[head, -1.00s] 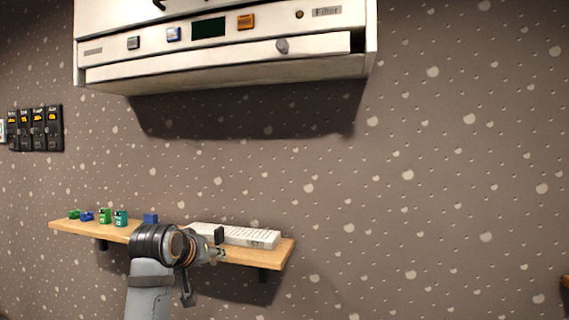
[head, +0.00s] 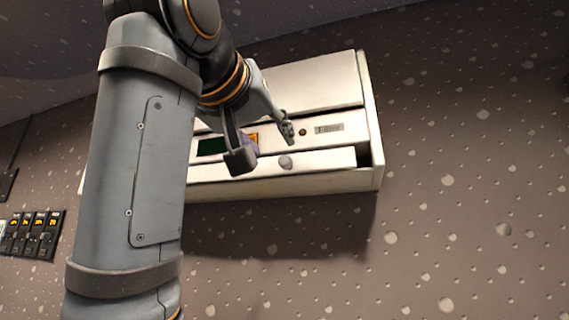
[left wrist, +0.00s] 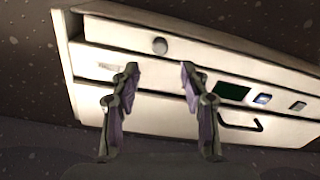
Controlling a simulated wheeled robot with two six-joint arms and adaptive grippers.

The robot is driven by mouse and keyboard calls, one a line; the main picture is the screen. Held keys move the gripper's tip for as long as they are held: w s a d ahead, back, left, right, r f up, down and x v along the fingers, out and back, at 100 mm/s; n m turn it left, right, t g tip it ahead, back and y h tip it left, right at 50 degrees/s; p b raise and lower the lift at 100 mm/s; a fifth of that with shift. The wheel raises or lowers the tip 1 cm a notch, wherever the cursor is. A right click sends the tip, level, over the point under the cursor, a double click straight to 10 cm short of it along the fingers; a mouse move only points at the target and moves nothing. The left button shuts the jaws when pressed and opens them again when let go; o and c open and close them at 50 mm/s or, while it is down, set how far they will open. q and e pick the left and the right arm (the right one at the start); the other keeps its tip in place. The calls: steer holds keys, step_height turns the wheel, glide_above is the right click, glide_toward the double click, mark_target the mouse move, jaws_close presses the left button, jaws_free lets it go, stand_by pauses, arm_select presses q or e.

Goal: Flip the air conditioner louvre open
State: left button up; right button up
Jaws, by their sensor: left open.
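The white air conditioner (head: 330,85) is mounted on the wall. Its louvre (head: 325,160) is the long flap along the lower front, with a grey round knob (head: 285,162) on it. In the left wrist view the louvre (left wrist: 215,54) lies across the upper part, with the knob (left wrist: 160,46) at its left. The louvre appears closed. My left gripper (head: 265,145) is open and empty, in front of the unit's panel near the knob. In the left wrist view its two fingers (left wrist: 158,88) stand apart with the knob above the gap. My right gripper is not seen.
The panel holds a dark display (head: 212,146), an orange button (head: 252,138) and a label (head: 328,128). A black handle (left wrist: 240,124) shows in the left wrist view. Dark fader switches (head: 35,230) are on the wall at left. The wall at right is clear.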

mark_target(283, 159)
arm_select(q)
steer(key=p+x, duration=0.2)
steer(key=x, duration=0.7)
steer(key=shift+d, duration=0.1)
jaws_close()
